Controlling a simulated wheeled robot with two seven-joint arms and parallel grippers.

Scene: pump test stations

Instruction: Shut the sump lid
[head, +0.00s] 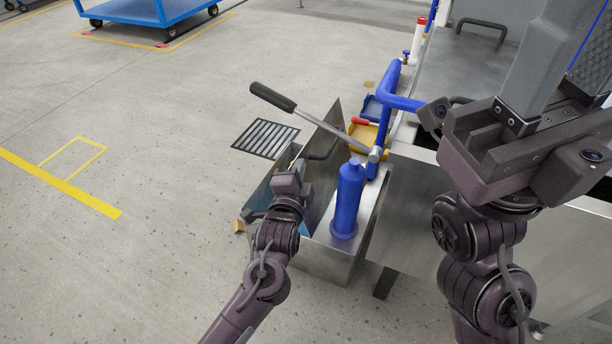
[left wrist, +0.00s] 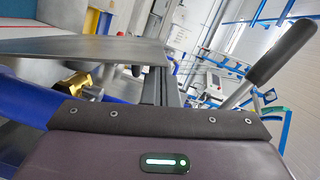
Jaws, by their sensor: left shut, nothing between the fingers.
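The sump (head: 335,258) is an open steel box on the floor beside the bench. A steel panel with a dark bar handle (head: 325,150), apparently its lid, stands raised at the back of the box. My left gripper (head: 290,178) is shut and empty over the open sump, near the panel; whether it touches is unclear. In the left wrist view a steel sheet (left wrist: 90,47) spans the upper left, just beyond the gripper body; the fingertips are hidden. My right gripper (head: 565,60) is large at the upper right, its ribbed pad showing; its fingertips are cut off.
A blue pump cylinder (head: 347,200) stands on the sump's right side. Its lever (head: 310,114), with a black grip, reaches over the panel. The steel bench (head: 400,190) is to the right. A floor grate (head: 265,138) lies behind.

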